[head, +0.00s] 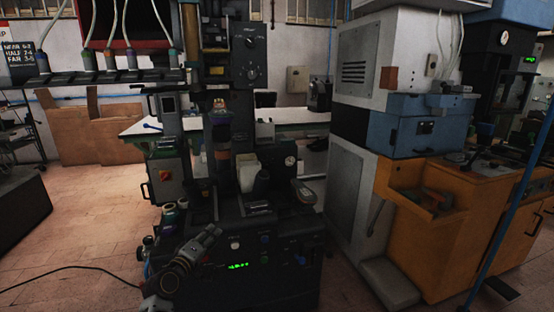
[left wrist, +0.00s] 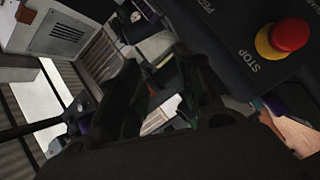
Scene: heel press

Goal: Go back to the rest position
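The dark heel press (head: 290,232) stands in the middle of the head view, with green digits lit on its front panel. My left arm reaches up from the bottom, and my left gripper (head: 211,236) is low in front of the press, to the left of its panel. In the left wrist view the two dark fingers of my left gripper (left wrist: 163,72) stand apart with a gap between them. I see nothing held there. My right gripper is in neither view.
A red stop button (left wrist: 291,36) on a dark panel is close by at the upper right of the left wrist view. A grey-white cabinet (head: 355,190) and an orange bench (head: 450,245) stand right of the press. Open tiled floor (head: 85,225) lies to the left.

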